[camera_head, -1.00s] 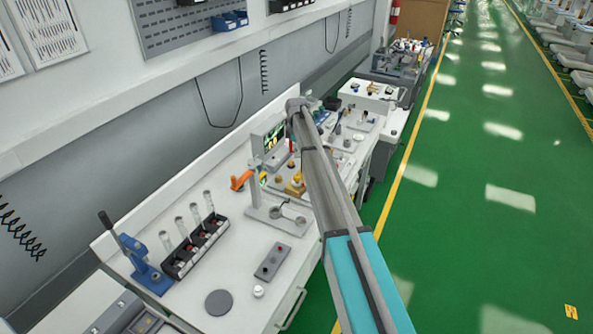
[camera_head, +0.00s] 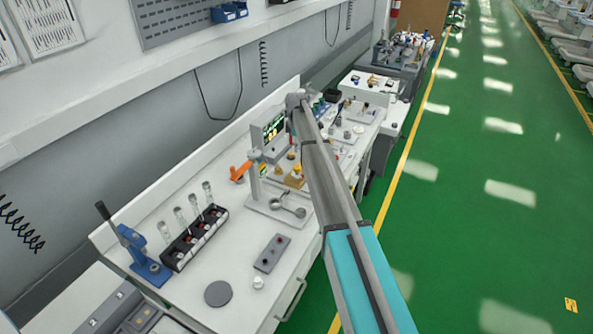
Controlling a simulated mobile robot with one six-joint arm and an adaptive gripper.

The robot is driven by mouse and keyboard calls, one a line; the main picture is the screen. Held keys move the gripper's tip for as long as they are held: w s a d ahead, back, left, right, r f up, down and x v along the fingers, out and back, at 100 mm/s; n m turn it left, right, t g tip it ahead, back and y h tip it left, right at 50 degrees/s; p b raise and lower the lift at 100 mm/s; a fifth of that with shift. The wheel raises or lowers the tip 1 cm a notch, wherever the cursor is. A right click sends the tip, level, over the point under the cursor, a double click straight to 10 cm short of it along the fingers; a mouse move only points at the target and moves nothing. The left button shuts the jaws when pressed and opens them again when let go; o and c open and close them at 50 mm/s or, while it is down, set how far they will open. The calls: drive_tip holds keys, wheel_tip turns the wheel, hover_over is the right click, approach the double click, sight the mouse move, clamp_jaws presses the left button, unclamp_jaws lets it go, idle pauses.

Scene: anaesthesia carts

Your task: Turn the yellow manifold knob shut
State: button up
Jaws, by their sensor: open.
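A small yellow knob (camera_head: 297,169) sits on top of a brass-coloured manifold block (camera_head: 294,181) on the white bench, just left of my arm. Its exact turn position is too small to read. My arm runs up from the bottom right to a grey joint above the bench, beside the display. My gripper is not visible; the end of the arm beyond that joint is hidden.
The white bench (camera_head: 200,285) holds a stand with a ring clamp (camera_head: 279,207), an orange tool (camera_head: 240,171), a display (camera_head: 270,130), a black tube rack (camera_head: 193,238) and a blue press (camera_head: 145,255). Small parts crowd the bench behind my arm. Green floor (camera_head: 480,240) is free at right.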

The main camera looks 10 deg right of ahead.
sight(297, 167)
drive_tip(key=shift+f+b, duration=5.6)
drive_tip(key=shift+f, duration=0.3)
clamp_jaws()
